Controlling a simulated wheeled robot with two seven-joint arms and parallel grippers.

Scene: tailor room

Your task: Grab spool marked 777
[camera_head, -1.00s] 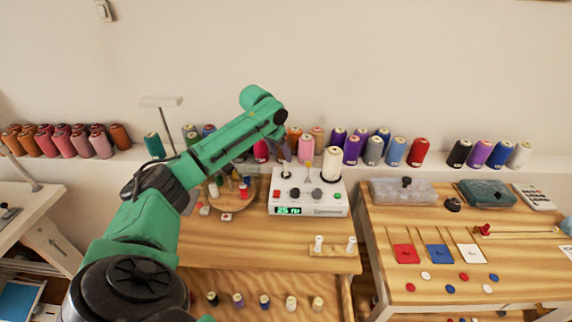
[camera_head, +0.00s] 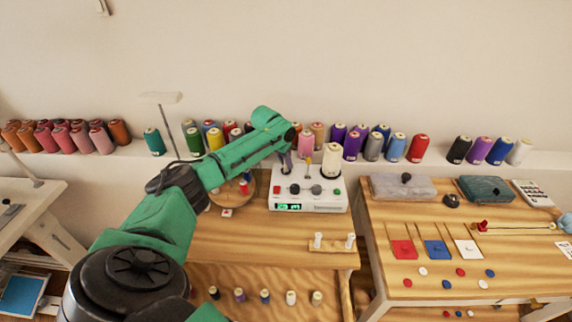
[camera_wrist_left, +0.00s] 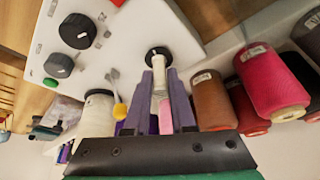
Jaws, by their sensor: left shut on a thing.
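My left gripper (camera_wrist_left: 160,95) has its two purple-grey fingers shut on a small pale spool (camera_wrist_left: 159,82) with a dark round end. The spool is at the white machine (camera_wrist_left: 125,45); I cannot tell whether it touches the machine. In the head view, the gripper (camera_head: 286,160) is mostly hidden behind my green arm, at the back left of the white machine (camera_head: 310,198). No label reading 777 can be read in these frames. My right gripper is not in view.
Cone spools, such as the red one (camera_head: 418,149), stand along the shelf. A large white cone (camera_head: 331,160) stands on the machine. Brown (camera_wrist_left: 212,103) and magenta (camera_wrist_left: 272,85) cones are close by the gripper. A small peg board (camera_head: 331,246) lies in front.

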